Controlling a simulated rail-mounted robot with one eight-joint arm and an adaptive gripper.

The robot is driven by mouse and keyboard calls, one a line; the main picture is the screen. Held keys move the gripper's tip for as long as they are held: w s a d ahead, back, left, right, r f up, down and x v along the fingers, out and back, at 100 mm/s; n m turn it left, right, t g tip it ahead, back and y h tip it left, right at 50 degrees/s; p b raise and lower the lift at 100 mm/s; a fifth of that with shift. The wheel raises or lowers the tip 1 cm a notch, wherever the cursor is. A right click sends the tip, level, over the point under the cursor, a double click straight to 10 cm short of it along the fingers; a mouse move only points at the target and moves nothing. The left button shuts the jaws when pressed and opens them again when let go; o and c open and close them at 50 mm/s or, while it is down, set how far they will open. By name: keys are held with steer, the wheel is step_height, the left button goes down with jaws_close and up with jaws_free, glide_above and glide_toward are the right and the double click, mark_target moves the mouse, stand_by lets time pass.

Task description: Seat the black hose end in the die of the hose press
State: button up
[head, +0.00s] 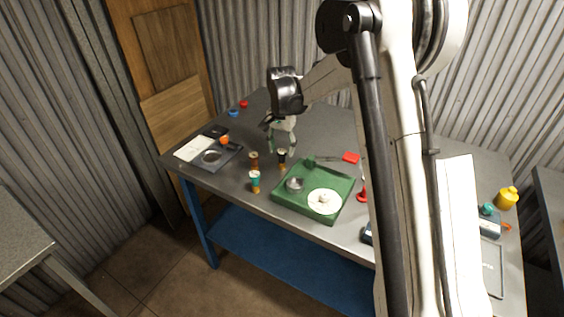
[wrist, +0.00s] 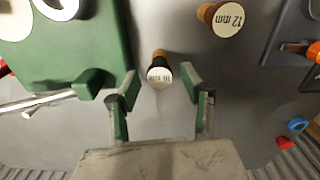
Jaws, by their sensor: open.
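The black hose end (head: 282,154) stands upright on the table left of the green press (head: 340,208). The wrist view shows its pale, labelled top, and the black hose end (wrist: 161,72) has an orange-brown lower part. My gripper (head: 283,150) points down over it, open. In the wrist view the fingertips of my gripper (wrist: 161,88) are on either side of the hose end, with gaps showing. The green body carries a grey round cup (head: 295,185) and a white disc (head: 323,202). I cannot tell for certain which part is the die.
A brown hose end (head: 254,160) and a teal one (head: 255,181) stand nearby to the left. A "12 mm" top shows in the wrist view (wrist: 224,19). A dark plate with a ring (head: 212,158) lies further left.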

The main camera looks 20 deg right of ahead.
mark_target(282, 162)
step_height(282, 162, down, 5)
stand_by(0.3)
jaws_close()
